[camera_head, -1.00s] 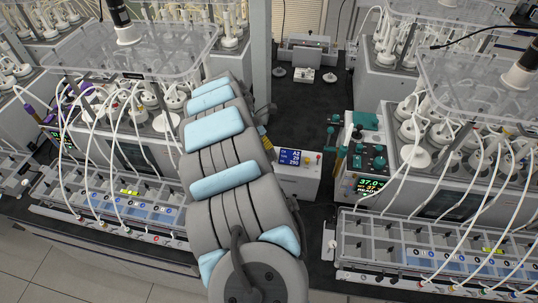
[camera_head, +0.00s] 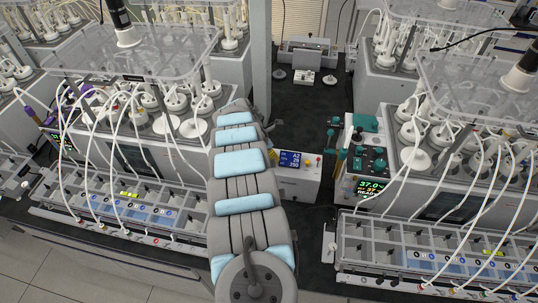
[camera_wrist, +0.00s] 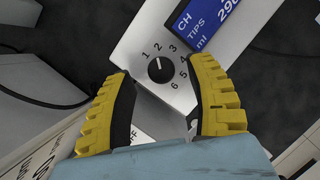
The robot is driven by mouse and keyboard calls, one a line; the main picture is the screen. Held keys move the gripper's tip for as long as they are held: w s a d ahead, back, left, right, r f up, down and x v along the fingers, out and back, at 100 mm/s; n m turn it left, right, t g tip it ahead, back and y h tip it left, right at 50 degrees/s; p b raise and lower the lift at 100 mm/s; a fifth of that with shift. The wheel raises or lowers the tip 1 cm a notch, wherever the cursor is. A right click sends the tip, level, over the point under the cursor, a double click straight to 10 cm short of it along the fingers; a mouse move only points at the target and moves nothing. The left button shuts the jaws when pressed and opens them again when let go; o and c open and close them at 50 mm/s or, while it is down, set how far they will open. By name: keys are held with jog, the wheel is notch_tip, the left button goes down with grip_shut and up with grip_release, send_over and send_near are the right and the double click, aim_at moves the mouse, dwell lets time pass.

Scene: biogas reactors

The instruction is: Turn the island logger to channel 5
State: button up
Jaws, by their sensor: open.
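The island logger (camera_head: 298,182) is a white box with a blue display (camera_head: 291,159), standing in the aisle between the reactor benches in the head view. The wrist view shows its sloped white face, with part of the blue display (camera_wrist: 210,22) and a black round knob (camera_wrist: 160,69) ringed by numbers 1 to 6. The knob's white mark appears to point toward 2. My gripper (camera_wrist: 165,100) is open, its yellow fingers with black pads on either side below the knob. I see no contact with the knob.
Reactor benches with clear lids, bottles and white tubes stand left (camera_head: 130,50) and right (camera_head: 480,90). A unit with green knobs (camera_head: 367,150) and a green readout is right of the logger. Dark bench top (camera_head: 310,110) is clear behind the logger.

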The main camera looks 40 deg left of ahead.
jog(key=shift+w+d+f, duration=0.1)
jog(key=shift+w+f, duration=0.1)
jog(key=shift+f, duration=0.25)
grip_shut()
